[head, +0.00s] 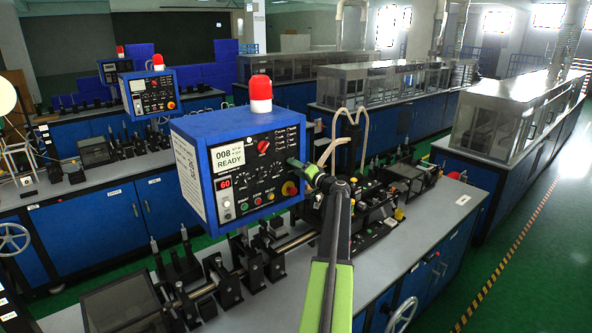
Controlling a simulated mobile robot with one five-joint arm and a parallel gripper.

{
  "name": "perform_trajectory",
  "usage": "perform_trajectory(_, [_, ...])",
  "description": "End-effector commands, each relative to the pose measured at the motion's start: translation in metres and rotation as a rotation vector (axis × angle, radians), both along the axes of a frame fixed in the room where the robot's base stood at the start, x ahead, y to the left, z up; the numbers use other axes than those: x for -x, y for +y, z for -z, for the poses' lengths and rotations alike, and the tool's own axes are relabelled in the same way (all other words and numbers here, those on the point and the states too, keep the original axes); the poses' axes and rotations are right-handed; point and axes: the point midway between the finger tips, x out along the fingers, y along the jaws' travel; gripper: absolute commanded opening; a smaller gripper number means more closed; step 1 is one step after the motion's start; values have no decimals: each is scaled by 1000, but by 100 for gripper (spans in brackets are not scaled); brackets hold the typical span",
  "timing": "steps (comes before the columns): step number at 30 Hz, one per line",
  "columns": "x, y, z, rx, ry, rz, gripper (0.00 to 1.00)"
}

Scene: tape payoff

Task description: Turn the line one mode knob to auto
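The nearest control box (186,135) is blue with a black front panel and a red lamp on top. Its display (228,157) reads 008 and READY. A red knob (263,146) sits on the upper panel, its pointer appearing tilted; its mode labels are too small to read. A dark round dial (269,171) is below it. My green and black arm reaches up from the bottom. My gripper (294,164) is at the panel's right side, right of and slightly below the red knob. Its fingers are too small to tell open from shut. Whether it touches the panel I cannot tell.
A yellow-ringed stop button (289,188) lies just below my gripper. A red 60 readout (225,183) and small buttons line the lower panel. Rollers and shafts (290,243) fill the bench below. Two similar control boxes (150,93) stand behind. A green aisle (525,230) is clear at right.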

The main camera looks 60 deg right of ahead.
Motion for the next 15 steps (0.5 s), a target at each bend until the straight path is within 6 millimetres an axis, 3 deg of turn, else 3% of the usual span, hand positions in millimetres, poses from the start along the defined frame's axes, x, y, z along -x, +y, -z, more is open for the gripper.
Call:
perform_trajectory(5, [3, 1, 0, 0, 0, 1, 54])
perform_trajectory(8, [14, 5, 0, 0, 0, 2, 54])
perform_trajectory(15, [74, 26, 0, 0, 0, 4, 54])
